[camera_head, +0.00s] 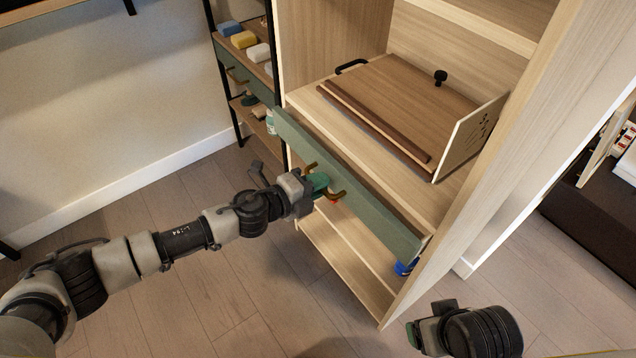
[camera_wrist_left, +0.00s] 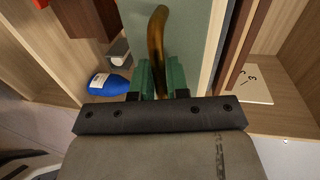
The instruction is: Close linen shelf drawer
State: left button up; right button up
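The linen shelf is a pale wooden unit (camera_head: 455,205), with a drawer with a green front (camera_head: 378,212) below its upper board. The drawer front sits close to the board's edge; how far it stands out I cannot tell. A curved brass handle (camera_head: 337,195) is on the front and also shows in the left wrist view (camera_wrist_left: 157,35). My left gripper (camera_head: 319,184) is at this handle, its green fingertips (camera_wrist_left: 160,78) on both sides of the brass bar and closed on it. My right gripper (camera_head: 412,335) is low at the right, away from the drawer, its opening not clear.
A wooden box (camera_head: 400,95) with a black knob lies on the board above the drawer. A blue bottle (camera_wrist_left: 108,84) is on the lower shelf. A dark rack (camera_head: 245,62) with coloured blocks stands left. Floor in front (camera_head: 230,285) is clear.

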aim_at(330, 176)
pick_arm(q)
grip_shut()
jog(key=x, duration=0.4)
jog(key=shift+r, duration=0.4)
jog(key=shift+o, duration=0.2)
grip_release()
jog(key=o, duration=0.4)
jog(key=shift+w+d, duration=0.15)
jog(key=shift+d, duration=0.05)
jog(key=shift+o, duration=0.2)
